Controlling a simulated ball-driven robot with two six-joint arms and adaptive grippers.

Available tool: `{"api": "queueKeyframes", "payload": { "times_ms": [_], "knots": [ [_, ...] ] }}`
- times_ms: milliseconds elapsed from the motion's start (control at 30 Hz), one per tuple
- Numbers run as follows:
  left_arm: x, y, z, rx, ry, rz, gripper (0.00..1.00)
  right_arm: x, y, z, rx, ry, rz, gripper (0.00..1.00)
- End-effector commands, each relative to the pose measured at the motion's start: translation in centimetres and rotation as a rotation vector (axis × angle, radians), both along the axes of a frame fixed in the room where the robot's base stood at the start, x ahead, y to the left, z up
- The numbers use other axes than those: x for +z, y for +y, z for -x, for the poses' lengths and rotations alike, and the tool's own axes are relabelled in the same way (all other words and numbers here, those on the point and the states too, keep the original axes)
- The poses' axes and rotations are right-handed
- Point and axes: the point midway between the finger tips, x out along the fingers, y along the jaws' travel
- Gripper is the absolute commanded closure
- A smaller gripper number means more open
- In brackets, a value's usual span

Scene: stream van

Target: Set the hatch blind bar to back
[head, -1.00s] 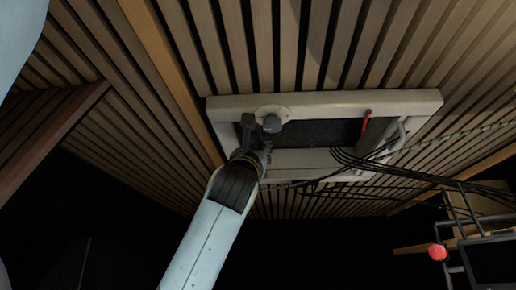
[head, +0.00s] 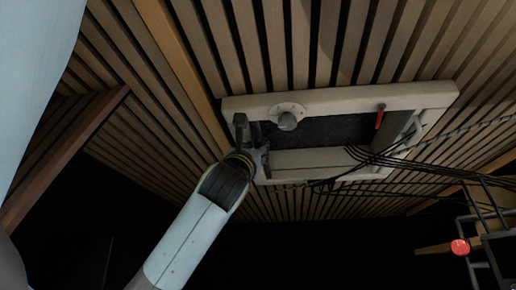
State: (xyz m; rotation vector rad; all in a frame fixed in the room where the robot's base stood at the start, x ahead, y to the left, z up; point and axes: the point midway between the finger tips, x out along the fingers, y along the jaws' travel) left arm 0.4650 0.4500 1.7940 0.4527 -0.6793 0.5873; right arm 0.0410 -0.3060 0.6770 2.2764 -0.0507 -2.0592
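The roof hatch has a cream frame (head: 345,99) set in the slatted ceiling, with a dark panel (head: 325,131) inside it. A pale flat strip (head: 308,159) crosses the opening along its lower side; I cannot tell whether it is the blind bar. My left gripper (head: 248,129) is at the left end of the opening. Its dark fingers look apart, with nothing seen between them. I cannot tell whether they touch the frame. My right gripper is not in view.
A round knob (head: 287,121) sits on the frame, right of my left gripper. A red handle (head: 379,117) is further right. Black cables (head: 395,160) hang across the hatch's right end. A red ball-like knob (head: 460,247) is at lower right. Wooden beams run at the left.

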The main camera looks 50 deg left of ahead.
Motion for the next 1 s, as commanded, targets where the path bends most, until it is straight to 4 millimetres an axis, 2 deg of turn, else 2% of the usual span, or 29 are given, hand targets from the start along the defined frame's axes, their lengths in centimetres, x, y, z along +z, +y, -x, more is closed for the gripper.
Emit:
{"api": "queueKeyframes", "payload": {
  "times_ms": [100,367,800,1000],
  "knots": [
    [0.0,0.0,0.0,-0.002,-0.001,0.0,0.66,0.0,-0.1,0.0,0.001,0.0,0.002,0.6],
    [-0.1,-0.1,0.1,-0.002,-0.001,-0.002,0.66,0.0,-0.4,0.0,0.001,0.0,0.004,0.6],
    [-4.5,-2.2,4.1,0.002,0.003,-0.006,0.66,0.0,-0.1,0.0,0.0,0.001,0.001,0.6],
    [-5.2,-2.6,4.8,-0.001,0.0,-0.001,0.66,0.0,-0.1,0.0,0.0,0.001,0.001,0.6]
  ]
}}
